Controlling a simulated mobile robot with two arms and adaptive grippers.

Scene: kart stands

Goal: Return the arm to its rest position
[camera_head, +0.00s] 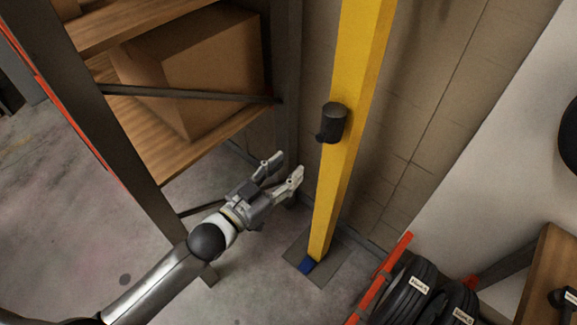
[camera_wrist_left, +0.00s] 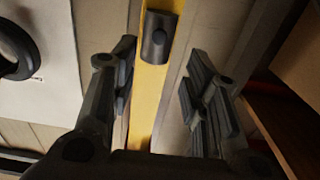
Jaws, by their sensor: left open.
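My left gripper (camera_head: 283,172) is open and empty. It comes in from the left and is raised above the concrete floor, just left of a yellow post in the head view. In the left wrist view its two fingers (camera_wrist_left: 158,95) stand wide apart, with the yellow post (camera_wrist_left: 141,120) and a dark cylindrical fitting (camera_wrist_left: 159,38) seen between and beyond them. Nothing is between the fingertips that I can see held. My right gripper is in neither view.
The yellow post (camera_head: 346,150) bears a black fitting (camera_head: 333,122). A shelf rack (camera_head: 128,135) with a cardboard box (camera_head: 195,70) stands at left. Labelled tyres (camera_head: 407,290) sit on a red-edged rack at lower right. Bare floor (camera_head: 60,200) lies at left.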

